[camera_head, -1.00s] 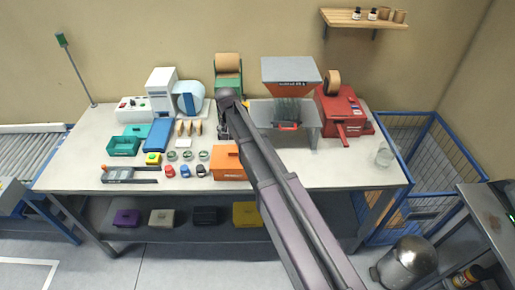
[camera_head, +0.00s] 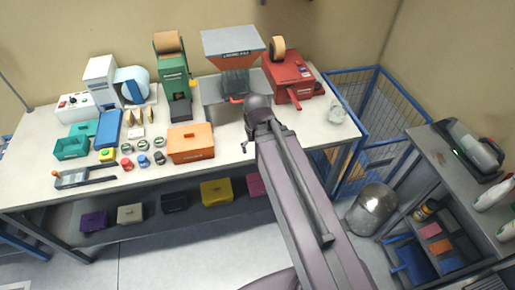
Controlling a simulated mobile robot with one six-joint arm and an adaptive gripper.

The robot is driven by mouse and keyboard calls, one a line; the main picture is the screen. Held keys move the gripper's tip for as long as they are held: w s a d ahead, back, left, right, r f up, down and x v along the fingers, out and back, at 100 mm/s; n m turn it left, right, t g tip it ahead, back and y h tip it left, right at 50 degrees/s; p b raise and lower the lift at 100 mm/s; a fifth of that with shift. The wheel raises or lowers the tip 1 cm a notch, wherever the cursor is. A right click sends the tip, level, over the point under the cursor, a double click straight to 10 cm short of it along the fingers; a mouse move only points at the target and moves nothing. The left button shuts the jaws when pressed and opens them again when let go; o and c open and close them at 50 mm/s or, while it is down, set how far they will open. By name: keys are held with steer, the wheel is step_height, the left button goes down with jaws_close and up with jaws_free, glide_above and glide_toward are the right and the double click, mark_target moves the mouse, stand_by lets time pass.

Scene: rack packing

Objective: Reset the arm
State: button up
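My arm rises from the bottom of the view, right of the middle, to a dark rounded joint over the front of the workbench (camera_head: 330,134). My gripper (camera_head: 247,146) is mostly hidden behind this joint and link. Only a small dark part shows just right of the orange box (camera_head: 190,142). I cannot tell whether it is open or shut, or whether it touches anything.
A hopper machine (camera_head: 233,55) and a red machine (camera_head: 290,75) stand behind my arm. A green dispenser (camera_head: 172,75), teal trays and small parts are left. A blue wire cage (camera_head: 365,105), metal bin (camera_head: 371,208) and side cart (camera_head: 440,165) are right.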

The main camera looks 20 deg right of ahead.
steer(key=shift+s+d, duration=0.15)
steer(key=shift+s, duration=0.15)
step_height(320, 180, down, 9)
steer(key=b, duration=0.9)
stand_by(1.1)
